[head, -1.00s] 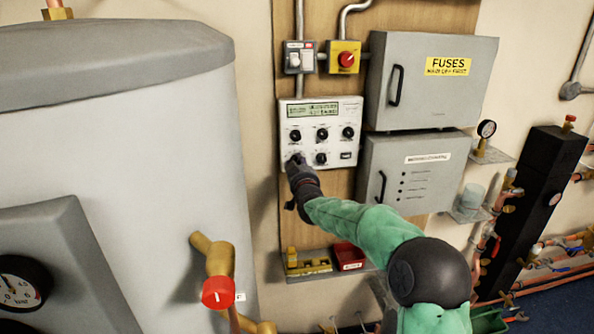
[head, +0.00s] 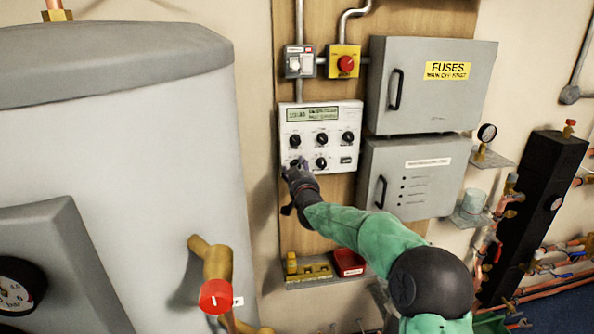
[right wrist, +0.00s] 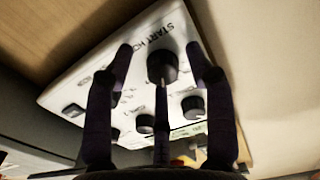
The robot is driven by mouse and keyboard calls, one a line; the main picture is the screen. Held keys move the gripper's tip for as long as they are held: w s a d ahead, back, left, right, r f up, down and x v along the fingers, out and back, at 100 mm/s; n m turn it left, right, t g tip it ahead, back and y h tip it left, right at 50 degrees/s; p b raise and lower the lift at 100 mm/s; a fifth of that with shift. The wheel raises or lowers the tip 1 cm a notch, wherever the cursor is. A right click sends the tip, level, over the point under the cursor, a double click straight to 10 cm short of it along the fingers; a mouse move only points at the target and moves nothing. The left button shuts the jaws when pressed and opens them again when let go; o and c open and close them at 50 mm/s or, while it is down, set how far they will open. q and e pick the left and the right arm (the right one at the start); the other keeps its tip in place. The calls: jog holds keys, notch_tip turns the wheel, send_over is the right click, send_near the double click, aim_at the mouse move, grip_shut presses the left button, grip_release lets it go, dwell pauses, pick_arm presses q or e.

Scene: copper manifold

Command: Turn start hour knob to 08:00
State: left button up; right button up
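The start hour knob (right wrist: 162,68) is a round black dial under the "START HO…" lettering in the right wrist view. It also shows at the lower left of the white control panel (head: 350,112) in the head view, partly hidden by my right gripper. The knob's pointer cannot be read. The panel's green display (head: 312,114) is lit, but its text is too small to read surely. My left gripper is not in view.
Several other black knobs, such as the upper left one (head: 295,141), sit close by. A yellow box with a red switch (head: 344,62) is above. Grey fuse cabinets (head: 436,85) stand to the right, a tray (head: 312,283) below and a large grey tank (head: 110,150) left.

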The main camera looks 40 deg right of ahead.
jog(key=shift+r, duration=0.2)
jog(key=v, duration=1.2)
dwell(0.5)
